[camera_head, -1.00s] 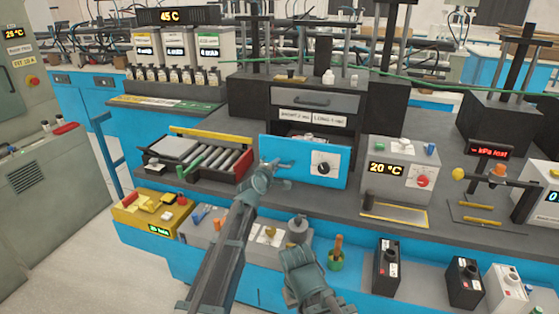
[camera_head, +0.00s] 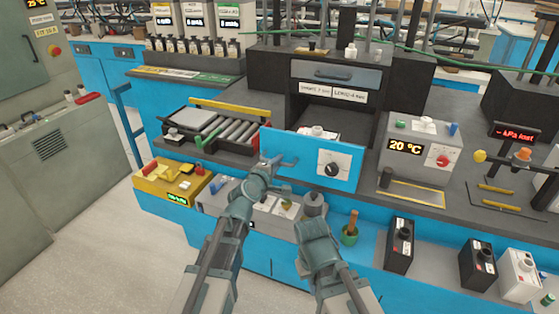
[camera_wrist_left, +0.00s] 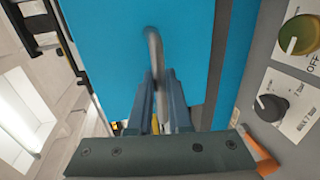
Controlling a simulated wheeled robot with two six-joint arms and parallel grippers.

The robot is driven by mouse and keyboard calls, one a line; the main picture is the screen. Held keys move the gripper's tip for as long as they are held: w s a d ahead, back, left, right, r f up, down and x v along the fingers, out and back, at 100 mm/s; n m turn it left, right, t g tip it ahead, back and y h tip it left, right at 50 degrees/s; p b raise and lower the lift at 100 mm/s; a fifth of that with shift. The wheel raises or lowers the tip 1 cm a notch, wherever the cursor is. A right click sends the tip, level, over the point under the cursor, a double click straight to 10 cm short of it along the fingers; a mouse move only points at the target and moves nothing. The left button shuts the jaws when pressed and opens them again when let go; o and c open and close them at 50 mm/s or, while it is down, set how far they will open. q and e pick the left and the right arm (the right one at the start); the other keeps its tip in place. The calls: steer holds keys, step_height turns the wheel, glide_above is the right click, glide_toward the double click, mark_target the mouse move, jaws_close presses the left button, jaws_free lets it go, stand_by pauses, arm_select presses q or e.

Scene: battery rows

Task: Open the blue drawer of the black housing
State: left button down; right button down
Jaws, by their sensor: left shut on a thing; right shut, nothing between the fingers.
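The blue drawer front (camera_head: 342,165) stands out in front of the black housing (camera_head: 378,78), with a gap behind it. White items (camera_head: 318,132) show in the opening behind the front. The front bears a black knob on a white plate and a grey bar handle (camera_head: 288,161) at its left. My left gripper (camera_head: 272,165) is shut on the handle; in the left wrist view its fingers sit either side of the handle (camera_wrist_left: 153,45). My right gripper (camera_head: 312,228) is shut and empty, low in front of the bench and below the drawer.
A roller tray (camera_head: 215,130) lies left of the drawer. A 20 °C box (camera_head: 420,150) stands close to its right. Open floor lies front left.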

arm_select(q)
steer(key=c, duration=0.8)
jaws_free()
steer(key=shift+c, duration=0.2)
